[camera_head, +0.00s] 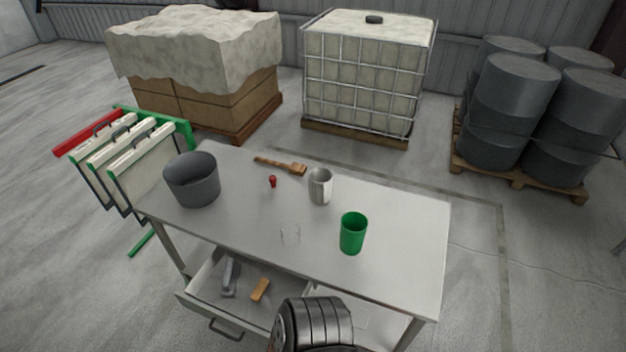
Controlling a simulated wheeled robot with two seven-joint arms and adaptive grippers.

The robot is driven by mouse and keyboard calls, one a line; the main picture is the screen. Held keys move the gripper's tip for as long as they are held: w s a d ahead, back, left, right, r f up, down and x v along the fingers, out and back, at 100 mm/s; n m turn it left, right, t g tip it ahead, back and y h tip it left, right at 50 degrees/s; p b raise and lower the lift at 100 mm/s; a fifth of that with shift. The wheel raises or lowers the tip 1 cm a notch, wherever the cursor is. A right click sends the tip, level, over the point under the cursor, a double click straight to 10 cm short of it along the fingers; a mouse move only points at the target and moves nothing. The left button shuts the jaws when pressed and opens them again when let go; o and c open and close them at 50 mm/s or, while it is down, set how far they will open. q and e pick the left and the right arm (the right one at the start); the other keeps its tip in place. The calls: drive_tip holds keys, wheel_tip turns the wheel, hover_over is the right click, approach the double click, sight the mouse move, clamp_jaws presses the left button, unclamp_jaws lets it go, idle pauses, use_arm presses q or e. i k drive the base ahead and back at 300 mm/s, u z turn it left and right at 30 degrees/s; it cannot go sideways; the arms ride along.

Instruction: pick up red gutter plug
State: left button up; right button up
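A small red plug (272,181) stands on the grey table, left of the middle and toward the back. It lies between a dark grey pot and a light grey mug, with nothing touching it. A dark ribbed link of my own arm shows at the bottom edge, in front of the table. Neither of my grippers shows in the head view.
An open drawer (213,325) juts out at the front. Drums and a caged tank stand behind.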

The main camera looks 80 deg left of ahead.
sight(273, 180)
drive_tip(key=i, duration=2.6)
drive_tip(key=u, duration=2.25)
drive_tip(key=i, duration=3.7)
drive_tip(key=u, duration=2.7)
drive_tip(key=i, duration=1.4)
